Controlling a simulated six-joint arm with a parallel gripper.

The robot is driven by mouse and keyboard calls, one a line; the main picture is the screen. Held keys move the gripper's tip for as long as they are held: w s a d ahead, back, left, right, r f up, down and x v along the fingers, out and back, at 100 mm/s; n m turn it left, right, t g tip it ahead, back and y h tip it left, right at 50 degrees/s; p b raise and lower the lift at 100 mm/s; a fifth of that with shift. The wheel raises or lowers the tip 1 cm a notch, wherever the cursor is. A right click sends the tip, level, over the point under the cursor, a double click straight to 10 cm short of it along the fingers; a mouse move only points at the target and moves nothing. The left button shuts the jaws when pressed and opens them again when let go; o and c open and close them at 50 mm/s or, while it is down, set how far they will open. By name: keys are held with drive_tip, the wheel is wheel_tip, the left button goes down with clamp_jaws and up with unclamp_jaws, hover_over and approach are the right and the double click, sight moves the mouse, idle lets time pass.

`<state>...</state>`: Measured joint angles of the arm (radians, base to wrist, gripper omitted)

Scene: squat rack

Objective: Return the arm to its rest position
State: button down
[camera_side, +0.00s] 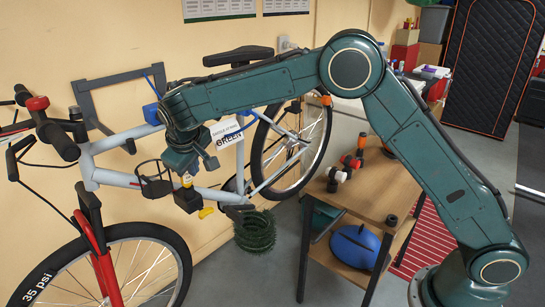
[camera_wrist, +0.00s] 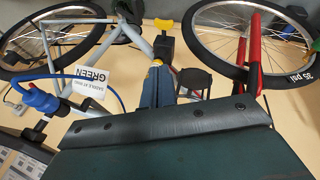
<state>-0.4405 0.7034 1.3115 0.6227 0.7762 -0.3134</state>
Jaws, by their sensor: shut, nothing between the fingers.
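My gripper (camera_side: 190,170) hangs from the dark green arm, pointing down in front of the bicycle frame (camera_side: 125,180). In the wrist view, its blue-grey fingers (camera_wrist: 157,84) are together with nothing held between them. Just beyond the fingertips are a small yellow-topped item (camera_wrist: 156,62) and a black holder (camera_wrist: 164,46) on the frame. The side view also shows the yellow-topped item (camera_side: 187,181) and the black holder (camera_side: 188,199) directly below the gripper. Whether the fingertips touch them I cannot tell. The arm reaches out to the left, away from its base.
A white "GREEN" card (camera_side: 229,132), a saddle (camera_side: 238,56) and a blue clamp (camera_side: 152,114) are close to the wrist. A wooden bench (camera_side: 375,195) with red and black items stands beside the arm. A blue helmet (camera_side: 355,246) is on its lower shelf.

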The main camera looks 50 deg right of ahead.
drive_tip(key=s+d+r+m+y, duration=0.1)
drive_tip(key=s+d+r, duration=0.5)
drive_tip(key=s+r, duration=0.15)
drive_tip(key=s+d+r+y, duration=0.1)
drive_tip(key=s+d+r, duration=0.45)
drive_tip(key=s, duration=0.35)
drive_tip(key=s+d+f, duration=0.1)
drive_tip(key=s, duration=1.1)
drive_tip(key=s+d+f+m+t+y, duration=0.1)
drive_tip(key=s+d, duration=0.1)
drive_tip(key=s, duration=1)
drive_tip(key=shift+f+m, duration=0.3)
drive_tip(key=shift+f, duration=0.05)
